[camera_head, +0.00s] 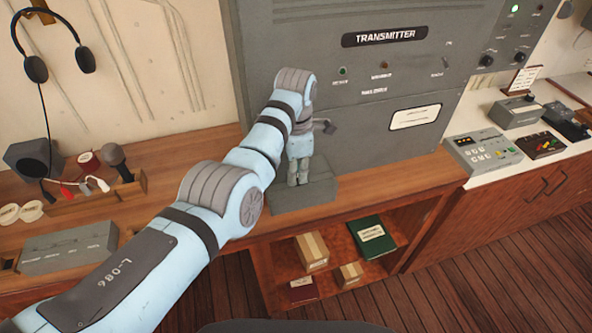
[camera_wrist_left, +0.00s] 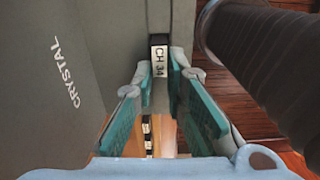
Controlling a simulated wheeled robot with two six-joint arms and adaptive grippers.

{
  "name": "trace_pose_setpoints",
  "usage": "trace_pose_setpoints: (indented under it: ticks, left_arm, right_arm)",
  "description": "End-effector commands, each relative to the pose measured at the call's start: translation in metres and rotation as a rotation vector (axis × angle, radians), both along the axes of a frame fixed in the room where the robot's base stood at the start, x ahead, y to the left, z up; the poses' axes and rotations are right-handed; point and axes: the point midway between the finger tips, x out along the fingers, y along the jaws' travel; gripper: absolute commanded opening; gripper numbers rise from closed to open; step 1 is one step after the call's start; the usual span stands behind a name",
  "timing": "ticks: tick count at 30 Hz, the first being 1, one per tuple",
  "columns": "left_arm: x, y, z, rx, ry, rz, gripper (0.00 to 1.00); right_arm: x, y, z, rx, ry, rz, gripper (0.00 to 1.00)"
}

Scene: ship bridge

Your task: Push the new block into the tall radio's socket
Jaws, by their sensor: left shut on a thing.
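The tall radio (camera_head: 350,80) is the big grey cabinet marked TRANSMITTER at the back of the desk. My left gripper (camera_head: 299,180) points down in front of its lower left part, by a low grey ledge. In the left wrist view, my left gripper (camera_wrist_left: 160,80) is shut on a small dark block (camera_wrist_left: 159,53) with a white CH 34 label. The block stands against grey surfaces, beside a grey panel (camera_wrist_left: 60,90) lettered CRYSTAL. The socket is hidden, and I cannot tell how far the block sits in it. My right gripper is out of view.
A dark ribbed cylinder (camera_wrist_left: 262,70) fills the wrist view's upper right. Small labelled pieces (camera_wrist_left: 147,135) show between the fingers. A grey case (camera_head: 70,248) and a wooden holder (camera_head: 90,195) stand on the desk at left. Boxes (camera_head: 312,252) and a green book (camera_head: 371,238) lie on the shelf below.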

Motion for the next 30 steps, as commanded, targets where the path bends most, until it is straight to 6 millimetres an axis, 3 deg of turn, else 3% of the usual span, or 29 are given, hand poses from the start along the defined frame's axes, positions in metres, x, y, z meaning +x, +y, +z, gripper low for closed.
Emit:
trace_pose_setpoints:
  ticks: [1, 2, 6, 17, 27, 30]
  left_arm:
    - [0.0, 0.0, 0.0, 0.0, 0.0, 0.0, 0.0]
    - [0.0, 0.0, 0.0, 0.0, 0.0, 0.0, 0.17]
    - [0.0, 0.0, 0.0, 0.0, 0.0, 0.0, 0.36]
    - [0.001, 0.0, 0.009, -0.001, -0.003, 0.0, 0.36]
    - [0.001, 0.0, 0.095, 0.001, -0.004, -0.001, 0.36]
    - [0.001, 0.0, 0.112, 0.001, -0.003, 0.0, 0.36]
  right_arm:
    - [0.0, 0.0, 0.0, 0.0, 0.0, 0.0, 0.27]
    - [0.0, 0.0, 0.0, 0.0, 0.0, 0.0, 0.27]
    - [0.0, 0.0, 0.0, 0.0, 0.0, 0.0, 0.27]
    - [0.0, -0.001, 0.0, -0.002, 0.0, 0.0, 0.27]
    - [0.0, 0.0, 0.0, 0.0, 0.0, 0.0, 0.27]
    - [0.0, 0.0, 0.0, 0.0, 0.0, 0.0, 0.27]
